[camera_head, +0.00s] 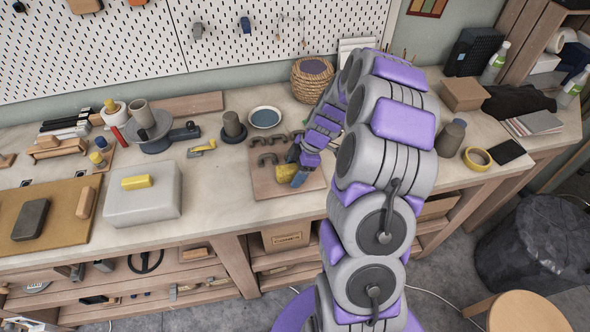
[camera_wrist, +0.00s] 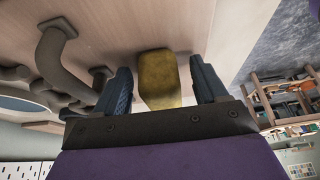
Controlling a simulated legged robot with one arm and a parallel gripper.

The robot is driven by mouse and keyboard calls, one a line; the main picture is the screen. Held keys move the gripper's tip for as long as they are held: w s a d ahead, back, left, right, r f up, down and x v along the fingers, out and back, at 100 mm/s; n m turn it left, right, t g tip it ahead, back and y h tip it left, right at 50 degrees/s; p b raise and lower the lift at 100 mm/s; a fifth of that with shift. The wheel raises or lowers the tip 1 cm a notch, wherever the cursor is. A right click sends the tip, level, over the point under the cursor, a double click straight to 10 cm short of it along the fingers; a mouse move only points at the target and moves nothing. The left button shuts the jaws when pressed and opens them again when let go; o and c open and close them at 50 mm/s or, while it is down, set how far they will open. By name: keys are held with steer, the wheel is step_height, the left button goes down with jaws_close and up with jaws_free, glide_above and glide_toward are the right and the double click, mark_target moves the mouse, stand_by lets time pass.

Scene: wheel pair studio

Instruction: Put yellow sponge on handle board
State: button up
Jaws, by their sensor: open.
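The yellow sponge (camera_wrist: 160,75) stands between my gripper's two dark fingers in the wrist view, with a small gap on each side. It also shows in the head view (camera_head: 285,173), partly hidden by my gripper. It rests on the handle board (camera_head: 262,186), a pinkish flat board with dark curved handles (camera_head: 268,158). The board's surface (camera_wrist: 115,35) and handles (camera_wrist: 55,55) also show in the wrist view. My gripper (camera_head: 296,174) is open, low over the board's front right part, its fingers on either side of the sponge.
A second yellow block (camera_head: 137,182) lies on a grey slab (camera_head: 150,205) to the left. A blue dish (camera_head: 265,117) and a dark round object (camera_head: 233,128) stand behind the board. A woven basket (camera_head: 312,80) is further back. The bench's front edge (camera_head: 225,232) is close.

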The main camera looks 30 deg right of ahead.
steer(key=p+v, duration=0.2)
steer(key=v, duration=1)
steer(key=s+a+r+m+g, duration=0.1)
steer(key=s+a+r, duration=0.1)
steer(key=a+r, duration=0.15)
steer(key=s+a+r+m, duration=0.1)
steer(key=s+a+r, duration=0.1)
steer(key=a, duration=0.2)
steer(key=s+a+r+m+g+h, duration=0.1)
steer(key=s+a+r+m, duration=0.25)
steer(key=s+a, duration=0.4)
steer(key=s+a+r+m+h, duration=0.1)
steer(key=s+m, duration=0.3)
steer(key=s, duration=0.5)
steer(key=s+a+m+g+h, duration=0.1)
steer(key=s+m, duration=0.4)
steer(key=s, duration=0.5)
steer(key=shift+s+a+r+h, duration=0.35)
steer(key=shift+a+h, duration=0.35)
steer(key=shift+a, duration=0.2)
steer(key=shift+w, duration=0.1)
steer(key=shift+c, duration=0.2)
